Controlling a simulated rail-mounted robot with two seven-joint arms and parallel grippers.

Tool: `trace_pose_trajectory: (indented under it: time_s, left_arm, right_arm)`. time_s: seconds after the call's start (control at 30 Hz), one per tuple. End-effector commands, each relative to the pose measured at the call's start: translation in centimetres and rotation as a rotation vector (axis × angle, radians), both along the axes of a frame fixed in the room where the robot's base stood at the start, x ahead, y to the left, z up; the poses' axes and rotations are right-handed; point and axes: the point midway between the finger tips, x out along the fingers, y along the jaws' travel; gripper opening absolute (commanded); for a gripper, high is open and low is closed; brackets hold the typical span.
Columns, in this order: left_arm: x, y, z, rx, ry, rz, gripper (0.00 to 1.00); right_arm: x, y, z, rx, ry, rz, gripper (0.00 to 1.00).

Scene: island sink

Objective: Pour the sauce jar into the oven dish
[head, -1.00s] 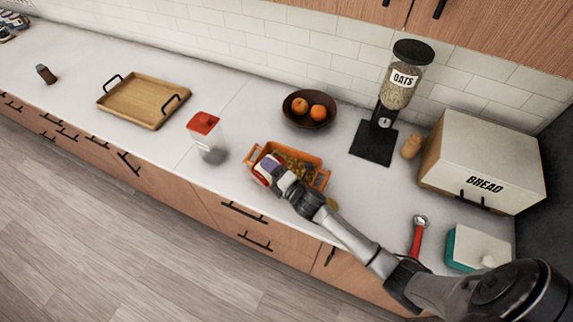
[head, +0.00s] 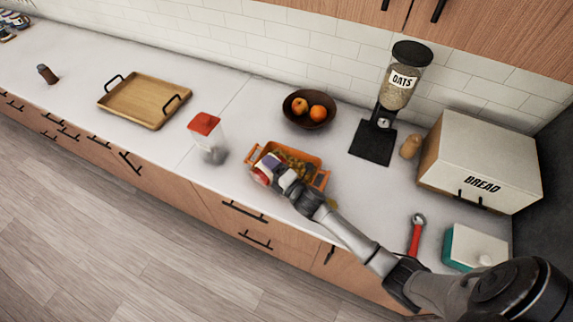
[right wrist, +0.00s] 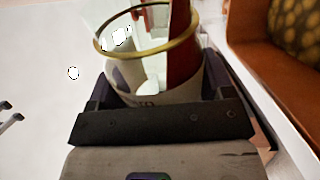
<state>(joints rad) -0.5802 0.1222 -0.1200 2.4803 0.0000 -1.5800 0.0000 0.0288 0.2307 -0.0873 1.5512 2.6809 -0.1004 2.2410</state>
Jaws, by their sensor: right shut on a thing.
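My right gripper (head: 270,168) is shut on the sauce jar (head: 261,175), at the front left side of the orange oven dish (head: 318,162). In the right wrist view the jar (right wrist: 140,82) is clear glass with a gold rim, a pale label and red sauce along one side. It looks tilted; the exact angle is hard to tell. The oven dish (right wrist: 268,65) shows at the right there, with yellowish patterned food inside. The gripper and arm hide part of the dish in the head view. My left gripper is not in view.
A clear container with a red lid (head: 205,124) stands left of the dish. A fruit bowl (head: 309,122) and an oats dispenser (head: 373,142) stand behind it. A wooden tray (head: 143,100) lies at the left. A red-handled tool (head: 415,236) lies at the right.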

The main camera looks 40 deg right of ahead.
Motion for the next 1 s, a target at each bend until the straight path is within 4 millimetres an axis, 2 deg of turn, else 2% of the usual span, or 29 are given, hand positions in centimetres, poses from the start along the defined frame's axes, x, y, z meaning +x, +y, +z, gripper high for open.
trace_pose_trajectory:
  time_s: [1.0]
  left_arm:
    - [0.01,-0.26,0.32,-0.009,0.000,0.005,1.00]
  right_arm:
    - [0.07,-0.26,-0.08,0.077,0.008,0.000,0.39]
